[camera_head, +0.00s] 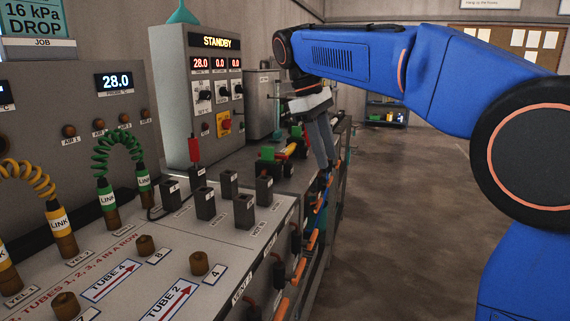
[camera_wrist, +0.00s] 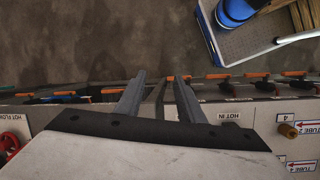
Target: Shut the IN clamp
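My gripper (camera_head: 322,150) hangs fingers down at the far part of the bench's front edge. In the wrist view, my gripper (camera_wrist: 160,82) has its two grey fingers apart, above the row of clamps. A dark clamp arm (camera_wrist: 160,95) shows between the fingers, with an orange tip (camera_wrist: 178,77) by the right finger. A HOT IN label (camera_wrist: 235,116) lies on the bench top just right of the fingers. Which clamp is the IN clamp, and whether it is open or shut, I cannot tell. No firm hold is visible.
Several orange-handled clamps (camera_head: 299,270) line the bench front. Black labelled blocks (camera_head: 244,211) and brown pegs (camera_head: 199,263) stand on the bench top. A STANDBY cabinet (camera_head: 196,95) rises behind. A cart with a blue item (camera_wrist: 236,10) stands on the floor; open floor (camera_head: 400,220) lies right.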

